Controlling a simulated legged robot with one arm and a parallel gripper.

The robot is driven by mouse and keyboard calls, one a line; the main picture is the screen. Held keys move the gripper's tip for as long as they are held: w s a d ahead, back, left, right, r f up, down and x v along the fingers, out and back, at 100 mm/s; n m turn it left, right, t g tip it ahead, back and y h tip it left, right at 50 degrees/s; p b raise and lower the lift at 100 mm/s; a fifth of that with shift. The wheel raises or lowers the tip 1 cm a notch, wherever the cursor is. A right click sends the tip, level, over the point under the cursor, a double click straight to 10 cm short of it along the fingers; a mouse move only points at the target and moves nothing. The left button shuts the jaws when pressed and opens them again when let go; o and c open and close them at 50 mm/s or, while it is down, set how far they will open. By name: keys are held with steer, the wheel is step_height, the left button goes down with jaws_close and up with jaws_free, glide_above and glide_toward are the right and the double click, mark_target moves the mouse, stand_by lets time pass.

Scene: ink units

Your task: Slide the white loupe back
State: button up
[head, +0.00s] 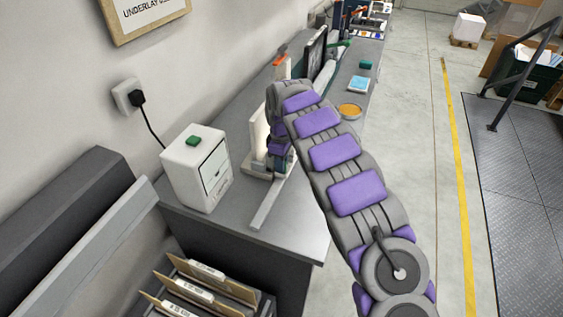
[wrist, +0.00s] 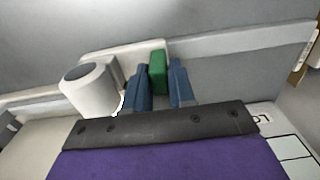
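The white loupe (wrist: 90,88) shows in the wrist view as a short white cylinder on a pale mount, just left of my gripper. A green tab (wrist: 158,73) stands beside it on the mount. My gripper (wrist: 160,80) has its two blue fingers on either side of this tab, with no clear gap, and looks shut on it. In the head view my gripper (head: 279,150) is low over the bench at a grey rail (head: 266,203) that runs toward the near edge. My arm hides most of the loupe there.
A white box (head: 196,172) with a green top piece stands left of the rail on the grey bench (head: 300,228). An orange dish (head: 349,111) and a light-blue block (head: 359,83) lie beyond my arm. Upright folders (head: 205,280) stand below the bench's near edge.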

jaws_close()
steer(key=shift+s, duration=0.1)
steer(key=s+a, duration=0.2)
steer(key=s, duration=0.4)
steer(key=s+a, duration=0.3)
steer(key=s, duration=0.2)
steer(key=s+a, duration=0.2)
steer(key=s, duration=0.4)
steer(key=shift+s+a, duration=0.15)
steer(key=shift+s, duration=0.15)
steer(key=shift+o, duration=2.3)
jaws_free()
steer(key=shift+s+a, duration=0.15)
